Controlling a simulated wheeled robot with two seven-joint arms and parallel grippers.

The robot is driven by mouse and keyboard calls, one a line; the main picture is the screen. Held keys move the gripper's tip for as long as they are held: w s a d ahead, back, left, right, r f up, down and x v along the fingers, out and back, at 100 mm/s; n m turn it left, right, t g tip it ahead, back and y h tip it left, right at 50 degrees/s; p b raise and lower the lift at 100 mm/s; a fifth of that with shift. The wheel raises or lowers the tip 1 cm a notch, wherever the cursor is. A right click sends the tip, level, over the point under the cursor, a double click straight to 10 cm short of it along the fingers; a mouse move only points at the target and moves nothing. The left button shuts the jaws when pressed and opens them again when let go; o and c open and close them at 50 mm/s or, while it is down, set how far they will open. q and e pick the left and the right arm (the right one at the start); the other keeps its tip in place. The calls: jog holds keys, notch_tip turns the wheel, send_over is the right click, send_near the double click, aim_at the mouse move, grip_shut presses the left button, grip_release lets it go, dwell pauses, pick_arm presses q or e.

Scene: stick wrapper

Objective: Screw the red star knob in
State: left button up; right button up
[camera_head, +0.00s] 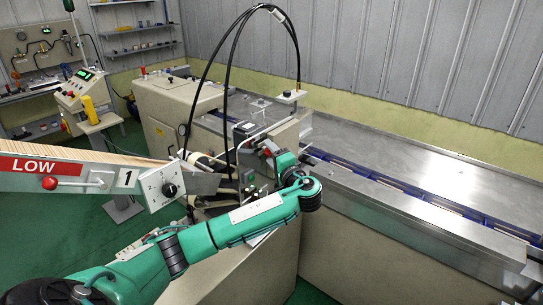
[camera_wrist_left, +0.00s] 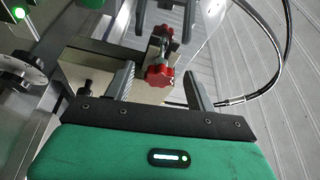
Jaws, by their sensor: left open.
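The red star knob (camera_wrist_left: 159,76) shows in the left wrist view, between and beyond the two grey fingers of my left gripper (camera_wrist_left: 160,80). The fingers are apart, with a visible gap on each side of the knob. Another red part (camera_wrist_left: 163,33) sits on the same metal bracket behind it. In the head view my left gripper (camera_head: 281,157) is at the machine's bracket, and a small red part (camera_head: 268,149) shows beside it. The gripper and arm partly hide this spot, so the knob's thread cannot be seen. My right gripper is not in view.
A panel with a red LOW label (camera_head: 42,165), a red lever and a dial plate (camera_head: 165,189) stands at the left. Black cables arch over the machine. A long metal bed (camera_head: 440,165) with a blue-edged channel runs right. A control console (camera_head: 82,88) stands behind.

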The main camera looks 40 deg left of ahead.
pick_arm(q)
jog(key=b+v, duration=0.4)
jog(key=v, duration=0.9)
jog(key=shift+s+d, duration=0.15)
jog(key=shift+d, duration=0.2)
jog(key=shift+c, duration=0.5)
